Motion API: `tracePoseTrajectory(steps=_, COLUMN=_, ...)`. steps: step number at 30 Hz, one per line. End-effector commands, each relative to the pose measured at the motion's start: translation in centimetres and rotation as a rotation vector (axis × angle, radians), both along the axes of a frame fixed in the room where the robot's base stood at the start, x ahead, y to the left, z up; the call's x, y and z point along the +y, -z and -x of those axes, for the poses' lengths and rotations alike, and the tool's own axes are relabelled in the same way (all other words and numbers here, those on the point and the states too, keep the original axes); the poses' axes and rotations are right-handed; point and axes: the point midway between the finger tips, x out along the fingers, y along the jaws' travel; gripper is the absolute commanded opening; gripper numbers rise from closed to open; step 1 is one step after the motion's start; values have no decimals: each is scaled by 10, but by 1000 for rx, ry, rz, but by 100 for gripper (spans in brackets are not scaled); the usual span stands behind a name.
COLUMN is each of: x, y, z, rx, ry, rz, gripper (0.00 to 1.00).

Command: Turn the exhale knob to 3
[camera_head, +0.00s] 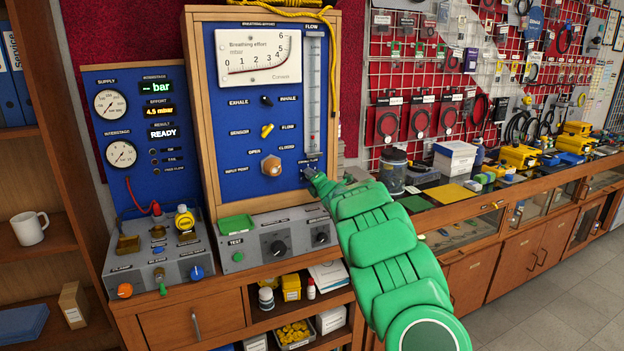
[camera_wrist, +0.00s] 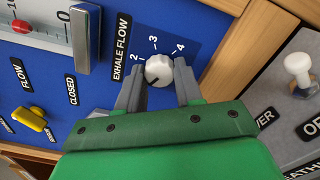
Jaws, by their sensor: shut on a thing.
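The exhale knob (camera_wrist: 158,70) is a small round white knob on the blue panel, under the label "EXHALE FLOW", with the marks 2, 3 and 4 printed around it. In the wrist view my gripper (camera_wrist: 159,84) has one grey finger on each side of the knob and is shut on it. The knob's pointer is too small to read for certain. In the head view my gripper (camera_head: 313,176) is at the lower right of the blue panel, below the tall flow tube, and hides the knob.
The panel (camera_head: 240,138) also carries a yellow sensor/flow switch (camera_head: 267,130), a black exhale/inhale switch (camera_head: 266,101) and an orange-brown inlet knob (camera_head: 271,166). A grey control box (camera_head: 255,240) juts out below. In the wrist view a white-topped toggle (camera_wrist: 298,66) stands to the right.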

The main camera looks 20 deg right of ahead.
Motion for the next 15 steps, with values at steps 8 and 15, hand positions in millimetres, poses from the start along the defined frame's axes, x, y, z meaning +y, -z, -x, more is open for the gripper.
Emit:
tracePoseTrajectory(steps=8, x=0, y=-2, z=0, rx=-3, ry=1, rz=-262, gripper=5)
tracePoseTrajectory(steps=15, x=0, y=-1, z=0, rx=-2, ry=2, rz=-491, gripper=5)
